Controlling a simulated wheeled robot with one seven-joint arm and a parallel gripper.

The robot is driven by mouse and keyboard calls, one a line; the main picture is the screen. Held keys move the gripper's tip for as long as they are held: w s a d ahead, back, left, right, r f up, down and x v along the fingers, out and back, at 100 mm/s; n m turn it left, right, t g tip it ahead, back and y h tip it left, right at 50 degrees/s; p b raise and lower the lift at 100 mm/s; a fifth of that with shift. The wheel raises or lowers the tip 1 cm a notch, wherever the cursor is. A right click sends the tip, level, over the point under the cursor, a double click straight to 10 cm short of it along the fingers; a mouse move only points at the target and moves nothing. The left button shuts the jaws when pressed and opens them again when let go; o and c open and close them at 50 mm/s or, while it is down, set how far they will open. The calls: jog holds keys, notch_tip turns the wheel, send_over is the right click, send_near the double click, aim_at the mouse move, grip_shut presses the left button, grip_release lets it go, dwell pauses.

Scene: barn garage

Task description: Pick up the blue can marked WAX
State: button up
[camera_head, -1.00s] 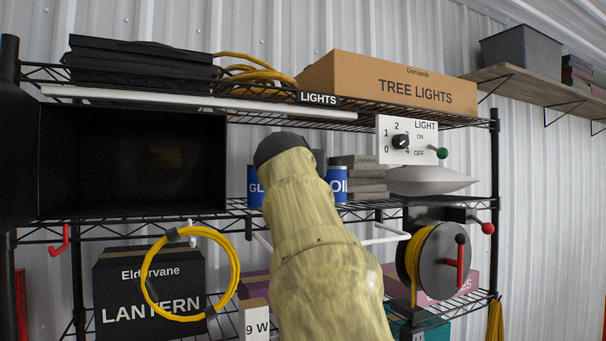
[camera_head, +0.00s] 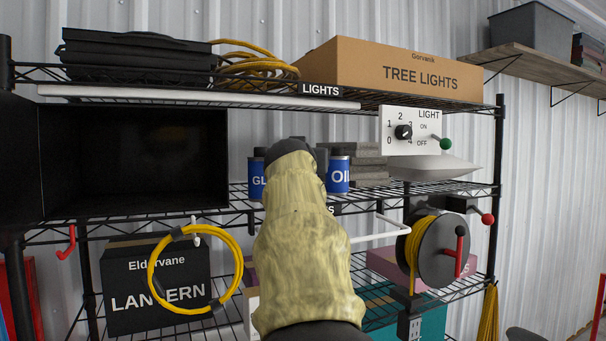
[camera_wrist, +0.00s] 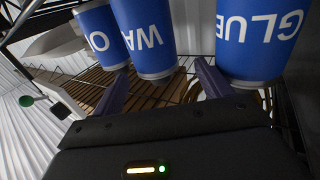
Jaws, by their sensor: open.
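The blue WAX can (camera_wrist: 145,38) shows upside down in the wrist view, with a grey rim and the letters "WA" readable. It stands between the OIL can (camera_wrist: 101,38) and the GLUE can (camera_wrist: 258,42). My gripper (camera_wrist: 161,72) is open and empty. One finger points towards the gap on the OIL side, the other towards the gap on the GLUE side. I cannot tell whether the fingers touch any can. In the head view the blue GLUE can (camera_head: 256,182) and OIL can (camera_head: 338,176) flank my arm, which hides the WAX can and my gripper.
Grey blocks (camera_head: 368,165) are stacked right of the OIL can on the wire shelf (camera_head: 130,209). A black open box (camera_head: 135,160) stands left. A light switch panel (camera_head: 408,131) and yellow cable reel (camera_head: 438,252) are at right. The upper shelf sits close above.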

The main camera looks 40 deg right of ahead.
jog(key=shift+w+d+r+p, duration=0.15)
jog(key=shift+w+d+p, duration=0.2)
jog(key=shift+d+p, duration=0.35)
jog(key=shift+w+d+r+p, duration=0.1)
jog(key=shift+w+d+p, duration=0.3)
jog(key=shift+p, duration=0.6)
jog(key=shift+w+d+f+p, duration=0.1)
jog(key=shift+w+d+p, duration=0.4)
jog(key=shift+p, duration=0.3)
jog(key=shift+w+d+f, duration=0.15)
jog(key=shift+w+f, duration=0.05)
jog(key=shift+w, duration=0.05)
jog(key=c, duration=1.2)
jog(key=shift+r, duration=0.1)
